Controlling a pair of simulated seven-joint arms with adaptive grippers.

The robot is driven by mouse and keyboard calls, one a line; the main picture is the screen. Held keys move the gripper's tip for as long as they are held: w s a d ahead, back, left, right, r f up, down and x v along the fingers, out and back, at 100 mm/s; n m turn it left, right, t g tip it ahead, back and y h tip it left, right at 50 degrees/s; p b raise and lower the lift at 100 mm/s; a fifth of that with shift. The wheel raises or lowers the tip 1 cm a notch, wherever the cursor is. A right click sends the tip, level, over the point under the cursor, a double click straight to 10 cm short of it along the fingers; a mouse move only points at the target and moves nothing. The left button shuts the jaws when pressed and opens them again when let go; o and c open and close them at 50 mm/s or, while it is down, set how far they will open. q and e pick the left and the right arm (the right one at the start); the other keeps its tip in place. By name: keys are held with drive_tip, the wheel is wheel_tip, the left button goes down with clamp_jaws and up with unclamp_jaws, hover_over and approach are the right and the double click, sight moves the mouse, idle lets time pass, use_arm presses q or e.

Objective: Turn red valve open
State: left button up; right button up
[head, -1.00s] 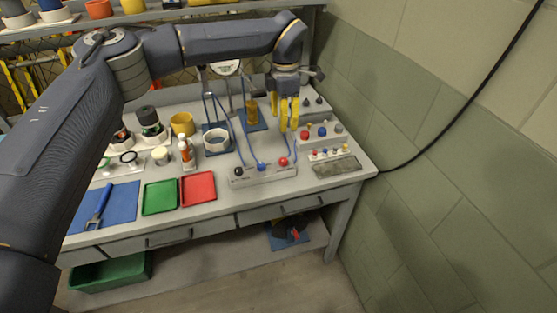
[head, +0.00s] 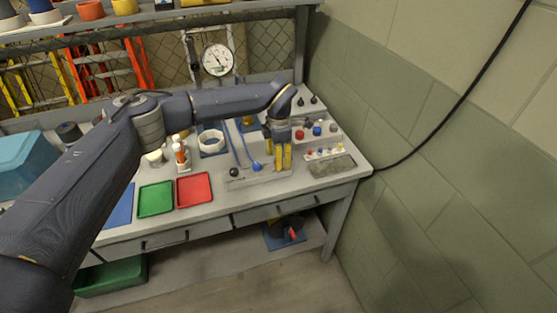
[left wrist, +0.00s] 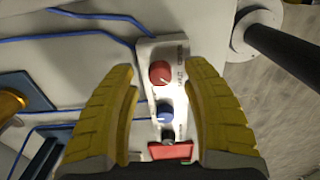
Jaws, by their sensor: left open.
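The red valve (left wrist: 160,72) is a round red knob at one end of a pale valve panel (left wrist: 185,60). In the left wrist view it lies between and beyond my open left gripper's (left wrist: 162,80) yellow fingertips, and I see no contact. A blue knob (left wrist: 164,113) and a dark knob (left wrist: 168,133) follow along the same panel. In the head view the left gripper (head: 280,158) hangs, fingers down, over the panel's right end (head: 262,179), and its fingers hide the red knob. The blue knob (head: 256,166) and black knob (head: 234,172) show there. My right gripper is out of view.
Red tray (head: 195,190) and green tray (head: 155,199) lie left of the panel. Blue tubes run behind it. Boxes with small coloured knobs (head: 317,130) stand right of the gripper. A pressure gauge (head: 217,59) hangs behind. The wall closes the right side.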

use_arm(q)
drive_tip(key=shift+f, duration=0.6)
drive_tip(key=shift+c, duration=0.2)
clamp_jaws()
